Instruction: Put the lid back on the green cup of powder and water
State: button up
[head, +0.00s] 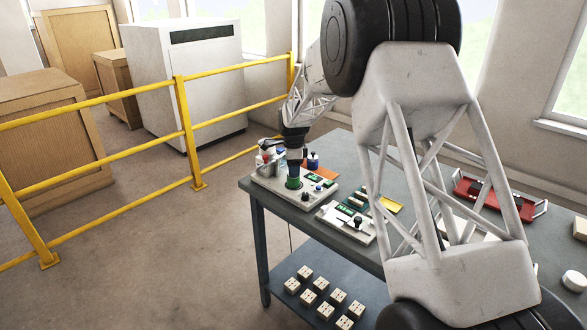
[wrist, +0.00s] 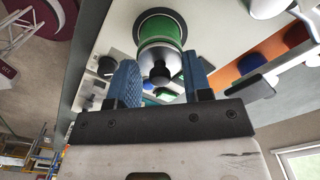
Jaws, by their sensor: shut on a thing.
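The green cup (head: 293,183) stands upright on the light-coloured base of a device (head: 268,184) at the table's left end. It also shows in the wrist view (wrist: 160,29), at the top centre. The dark lid with a small knob (wrist: 158,62) sits between the blue fingertips of my gripper (wrist: 160,80), lined up with the cup's mouth. My gripper (head: 294,152) is shut on the lid, directly over the cup in the head view. I cannot tell whether the lid touches the rim. The powder and water are hidden.
Small bottles stand close around the cup, including a blue one (head: 313,160). A second light device (head: 345,222) sits to the right, and a red tray (head: 490,195) farther along the table (head: 262,210). A yellow railing (head: 187,130) runs to the left.

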dwell(0.3)
jog(key=o, duration=1.4)
jog(key=shift+o, duration=0.2)
jog(key=shift+r, duration=0.2)
jog(key=shift+r, duration=3.3)
grip_shut()
